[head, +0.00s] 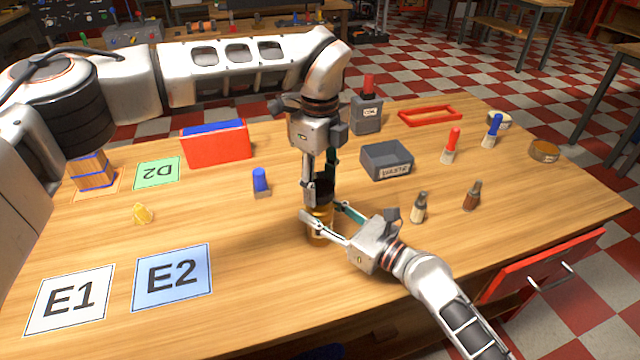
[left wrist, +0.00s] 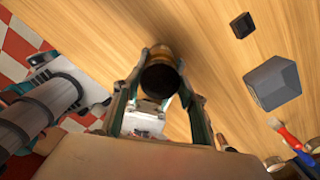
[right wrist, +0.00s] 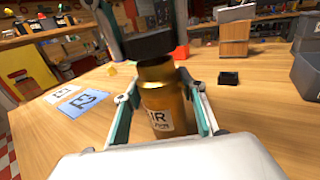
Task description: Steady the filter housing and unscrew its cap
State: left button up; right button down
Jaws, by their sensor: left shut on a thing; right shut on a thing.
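The filter housing (head: 319,224) is an amber-gold cylinder standing upright on the table. Its label, partly reading "IR", shows in the right wrist view (right wrist: 162,100). The black cap (head: 322,188) sits on top of the housing; it also shows in the left wrist view (left wrist: 160,80) and the right wrist view (right wrist: 149,45). My left gripper (head: 318,190) comes down from above and is shut on the cap. My right gripper (head: 321,222) reaches in from the right, low down, and is shut around the housing's body.
A red box (head: 216,145) is at the back left. Cards E1 (head: 70,299) and E2 (head: 172,277) lie at the front left. The front middle of the table is clear.

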aim_at(320, 187)
pick_arm(q)
jog(key=shift+r, duration=2)
pick_arm(e)
jog(key=c, duration=1.2)
grip_release()
jog(key=shift+o, duration=0.2)
